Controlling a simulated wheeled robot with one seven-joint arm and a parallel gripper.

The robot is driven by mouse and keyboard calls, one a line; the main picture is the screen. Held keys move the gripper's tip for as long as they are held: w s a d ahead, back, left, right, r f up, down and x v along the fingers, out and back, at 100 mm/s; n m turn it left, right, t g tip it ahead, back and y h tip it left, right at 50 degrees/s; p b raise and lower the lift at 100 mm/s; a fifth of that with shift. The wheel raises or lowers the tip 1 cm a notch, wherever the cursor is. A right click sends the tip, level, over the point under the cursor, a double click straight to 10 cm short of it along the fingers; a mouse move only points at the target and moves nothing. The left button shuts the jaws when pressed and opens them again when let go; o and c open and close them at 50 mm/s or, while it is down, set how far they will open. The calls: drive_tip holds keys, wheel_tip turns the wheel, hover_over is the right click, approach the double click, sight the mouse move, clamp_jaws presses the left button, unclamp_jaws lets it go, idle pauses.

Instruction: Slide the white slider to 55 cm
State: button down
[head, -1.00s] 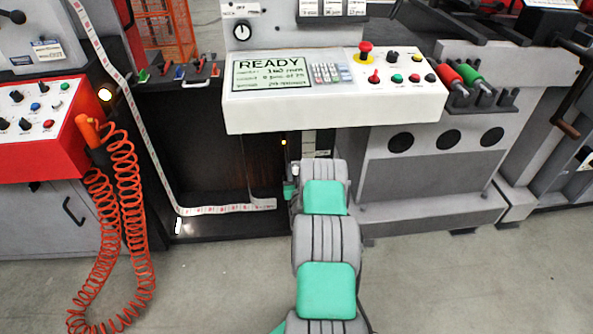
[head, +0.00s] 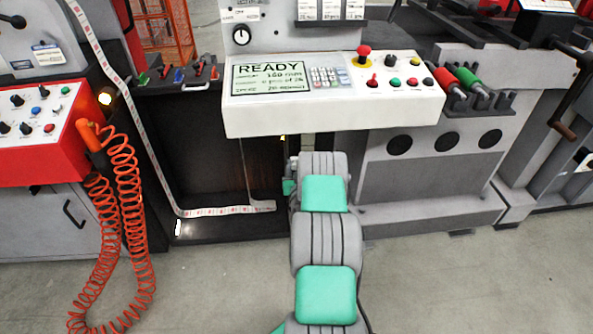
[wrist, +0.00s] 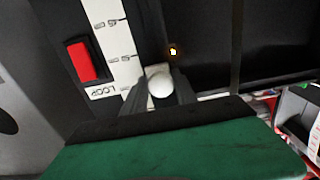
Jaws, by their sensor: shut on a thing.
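The white slider (wrist: 159,79) shows in the wrist view as a round white knob on a light block, beside a dark vertical track. My gripper (wrist: 158,92) is shut on it, with a dark finger on each side. A white scale strip (wrist: 112,35) with upside-down numbers runs just left of the slider. The slider sits near the strip's end marked "LOOP"; the exact reading is too small to tell. In the head view my arm and the console hide the slider and my fingertips.
A red block (wrist: 86,61) lies left of the scale. A small orange light (wrist: 173,51) glows right of the track. In the head view the white console (head: 335,105) overhangs my arm, and an orange coiled hose (head: 125,220) hangs at the left. The floor in front is clear.

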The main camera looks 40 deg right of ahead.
drive_tip(key=shift+w+a+r, duration=0.15)
drive_tip(key=shift+a+r, duration=0.1)
drive_tip(key=shift+r, duration=0.3)
drive_tip(key=c, duration=1.2)
unclamp_jaws()
drive_tip(key=shift+a, duration=0.15)
drive_tip(key=shift+c, duration=0.2)
drive_tip(key=shift+o, duration=0.9)
drive_tip(key=shift+d, duration=0.2)
